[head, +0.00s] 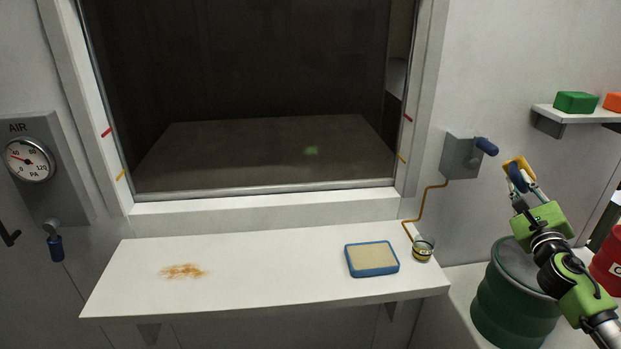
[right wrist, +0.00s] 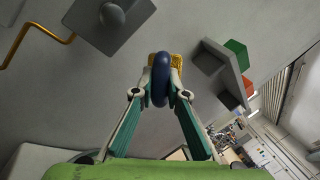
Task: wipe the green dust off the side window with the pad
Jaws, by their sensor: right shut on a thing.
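The pad (head: 508,165) has a yellow face and a dark blue grip. My right gripper (head: 524,184) is shut on its blue grip and holds it in the air, right of the grey wall plate. In the right wrist view the pad's blue grip (right wrist: 160,80) sits between the fingertips, with yellow behind it. A small green patch (head: 311,150) shows within the large dark window (head: 250,80); I cannot tell whether it is on the glass or behind it. I cannot make out a separate side window for certain. My left gripper is not in view.
A blue-handled lever (head: 487,146) juts from the wall. A green drum (head: 505,300) stands below my right arm.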

